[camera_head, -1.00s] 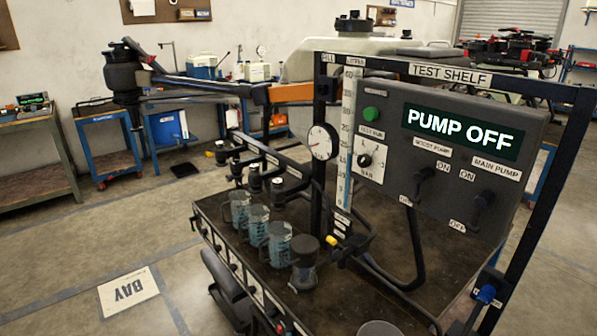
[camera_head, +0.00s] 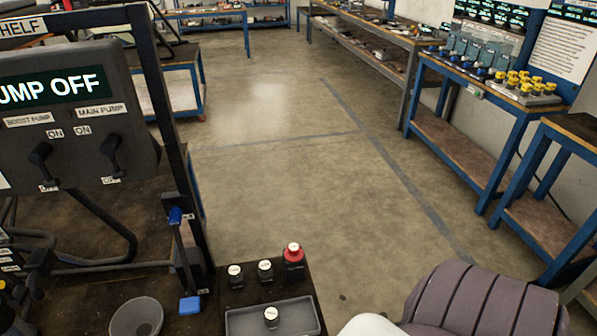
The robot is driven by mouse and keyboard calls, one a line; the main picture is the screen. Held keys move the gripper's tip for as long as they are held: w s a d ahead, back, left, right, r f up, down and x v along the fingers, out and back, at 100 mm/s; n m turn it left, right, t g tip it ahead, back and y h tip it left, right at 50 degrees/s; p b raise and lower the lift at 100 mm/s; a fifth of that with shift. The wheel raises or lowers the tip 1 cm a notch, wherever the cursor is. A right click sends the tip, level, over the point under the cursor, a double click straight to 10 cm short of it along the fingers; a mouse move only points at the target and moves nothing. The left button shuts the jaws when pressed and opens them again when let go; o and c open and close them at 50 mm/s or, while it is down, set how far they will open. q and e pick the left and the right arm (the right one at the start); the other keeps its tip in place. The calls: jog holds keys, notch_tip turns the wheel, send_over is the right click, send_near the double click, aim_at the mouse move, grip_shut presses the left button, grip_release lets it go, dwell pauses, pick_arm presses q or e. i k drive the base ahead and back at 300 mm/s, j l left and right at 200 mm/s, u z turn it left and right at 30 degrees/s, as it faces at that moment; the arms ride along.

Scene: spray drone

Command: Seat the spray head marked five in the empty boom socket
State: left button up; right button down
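Several small black items with white labelled tops, possibly spray heads, are at the bottom centre: a left one (camera_head: 235,274), a middle one (camera_head: 265,270) and one with a red collar (camera_head: 293,257). They stand upright on a small dark stand (camera_head: 295,287). Another white-topped black one (camera_head: 271,317) stands in a grey tray (camera_head: 238,322). The labels are too small to read, so I cannot tell which is marked five. The boom and its sockets are out of view. Neither gripper is in view.
The test shelf frame (camera_head: 160,100) with the PUMP OFF panel (camera_head: 75,120) stands left. A grey bowl (camera_head: 135,320) is at the bottom left. A blue bench (camera_head: 480,150) with yellow-capped parts (camera_head: 525,88) stands right. The middle floor is clear.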

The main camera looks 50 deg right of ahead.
aim_at(236, 275)
jog(key=z, duration=0.9)
